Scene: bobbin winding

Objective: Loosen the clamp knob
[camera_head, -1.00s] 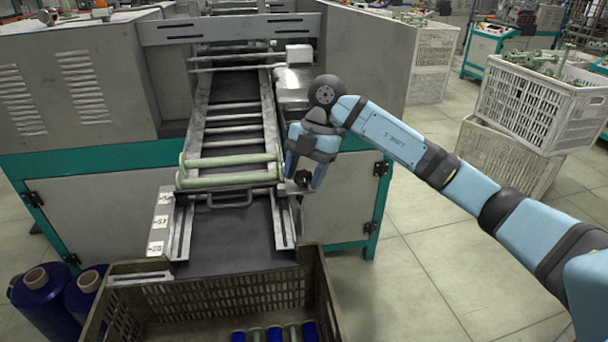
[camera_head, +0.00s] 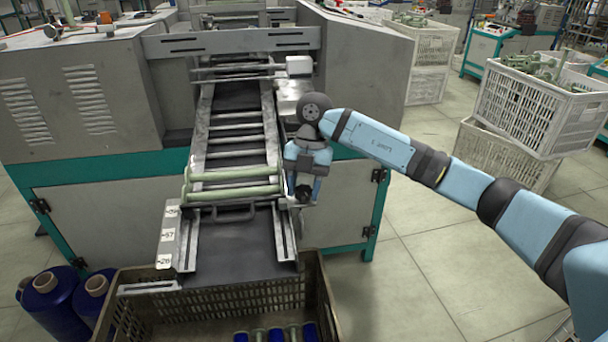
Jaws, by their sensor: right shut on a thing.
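My right gripper (camera_head: 304,195) is at the right side rail of the machine's chute (camera_head: 284,228), pointing down. It is shut on the small dark clamp knob (camera_head: 303,194) beside that rail. Most of the knob is hidden between the fingers. Pale green bobbins (camera_head: 232,182) lie across the chute to the left of the gripper. My left gripper is not in view.
A brown crate (camera_head: 210,301) with several blue and green bobbins stands below the chute. Blue thread cones (camera_head: 50,300) stand at lower left. White crates (camera_head: 538,108) are stacked at right.

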